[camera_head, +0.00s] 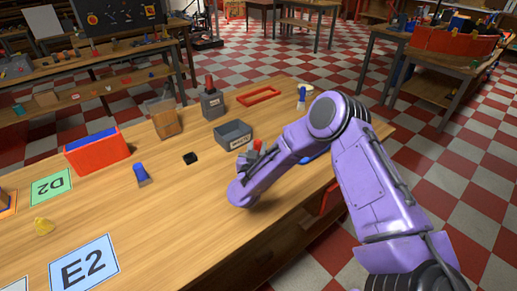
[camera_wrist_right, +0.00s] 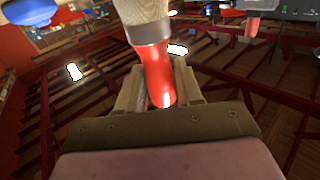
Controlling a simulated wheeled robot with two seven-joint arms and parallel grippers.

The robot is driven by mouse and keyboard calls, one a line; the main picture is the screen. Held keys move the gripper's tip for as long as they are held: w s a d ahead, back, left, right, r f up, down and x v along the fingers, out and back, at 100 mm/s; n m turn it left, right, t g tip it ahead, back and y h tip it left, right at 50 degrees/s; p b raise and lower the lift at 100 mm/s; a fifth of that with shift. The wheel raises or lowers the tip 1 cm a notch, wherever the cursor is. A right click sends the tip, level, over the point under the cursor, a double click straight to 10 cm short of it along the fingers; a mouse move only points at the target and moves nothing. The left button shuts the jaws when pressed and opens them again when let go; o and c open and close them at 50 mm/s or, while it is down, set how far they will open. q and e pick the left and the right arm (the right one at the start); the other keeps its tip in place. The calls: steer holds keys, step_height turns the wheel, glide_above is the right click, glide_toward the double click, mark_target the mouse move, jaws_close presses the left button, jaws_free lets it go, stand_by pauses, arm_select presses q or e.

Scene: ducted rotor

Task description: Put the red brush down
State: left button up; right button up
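The red brush (camera_wrist_right: 158,72) fills the middle of the right wrist view, with a red handle, a metal collar and a pale end cut off at the top. It stands between the two fingers of my right gripper (camera_wrist_right: 158,95), which are closed on its handle. In the head view a small red part of the brush (camera_head: 257,146) shows at my right gripper (camera_head: 248,158), beside the grey labelled bin (camera_head: 233,135) and over the wooden table (camera_head: 190,225). My purple forearm hides part of that area. Whether the brush touches the table cannot be told. My left gripper is not in view.
A red box (camera_head: 97,151), a cardboard-coloured box (camera_head: 165,117), a dark holder with a red item (camera_head: 212,101) and a red frame (camera_head: 259,95) stand along the back. The front middle is clear.

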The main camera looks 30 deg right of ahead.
steer(key=o, duration=0.4)
steer(key=shift+s+a+f, duration=0.1)
steer(key=shift+s+f, duration=0.1)
steer(key=shift+f, duration=0.35)
steer(key=shift+w+a+r+p, duration=0.15)
steer(key=shift+r+p, duration=0.2)
steer(key=shift+r, duration=0.2)
steer(key=b+v, duration=0.2)
steer(key=v, duration=0.9)
steer(key=shift+s+r+b, duration=0.2)
steer(key=shift+s+b, duration=0.05)
steer(key=shift+b, duration=0.05)
steer(key=shift+a, duration=0.1)
